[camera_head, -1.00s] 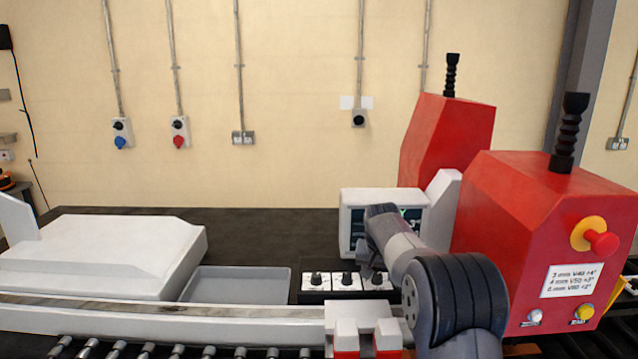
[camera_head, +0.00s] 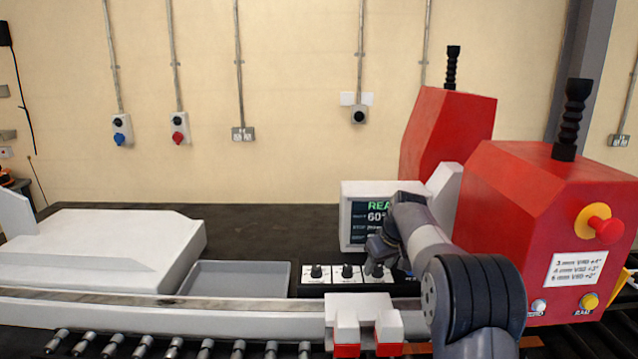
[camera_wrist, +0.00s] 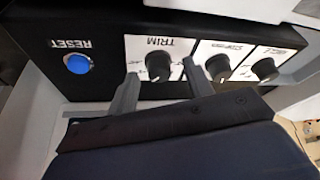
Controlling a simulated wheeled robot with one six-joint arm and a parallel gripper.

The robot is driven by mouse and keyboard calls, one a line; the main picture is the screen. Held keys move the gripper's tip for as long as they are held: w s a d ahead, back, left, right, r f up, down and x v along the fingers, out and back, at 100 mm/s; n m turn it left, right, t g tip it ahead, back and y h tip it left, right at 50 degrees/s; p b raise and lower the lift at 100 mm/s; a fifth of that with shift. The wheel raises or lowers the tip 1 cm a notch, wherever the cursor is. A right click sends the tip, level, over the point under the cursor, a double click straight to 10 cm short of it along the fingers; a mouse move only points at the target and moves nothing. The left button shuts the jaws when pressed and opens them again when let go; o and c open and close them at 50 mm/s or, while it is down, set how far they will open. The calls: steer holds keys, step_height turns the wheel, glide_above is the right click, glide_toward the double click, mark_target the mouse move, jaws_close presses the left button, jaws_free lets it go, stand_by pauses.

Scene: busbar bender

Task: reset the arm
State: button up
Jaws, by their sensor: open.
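My arm reaches in from the lower right in the head view, and my gripper (camera_head: 376,262) is at the right end of the row of dials, in front of the display. In the wrist view my gripper (camera_wrist: 160,80) is open, with one finger on each side of the TRIM knob (camera_wrist: 158,66). I cannot tell whether the fingers touch the knob. The blue RESET button (camera_wrist: 78,64) is left of it. Two more black knobs (camera_wrist: 218,67) (camera_wrist: 264,69) sit to the right on white plates.
The display (camera_head: 372,222) shows partly hidden green "REA" and "60". Red bender housings (camera_head: 540,215) stand at right, one with a red stop button (camera_head: 605,230). A grey tray (camera_head: 238,279) and white machine (camera_head: 100,250) are at left. A roller conveyor (camera_head: 205,348) runs along the front.

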steer(key=n, duration=0.2)
steer(key=n+y, duration=0.1)
steer(key=n, duration=0.1)
steer(key=shift+w+d+g+y, duration=0.1)
steer(key=shift+d+g+y, duration=0.05)
steer(key=shift+g+y, duration=0.2)
steer(key=shift+n+g+y, duration=0.25)
steer(key=shift+n+g, duration=0.4)
steer(key=shift+n, duration=1.15)
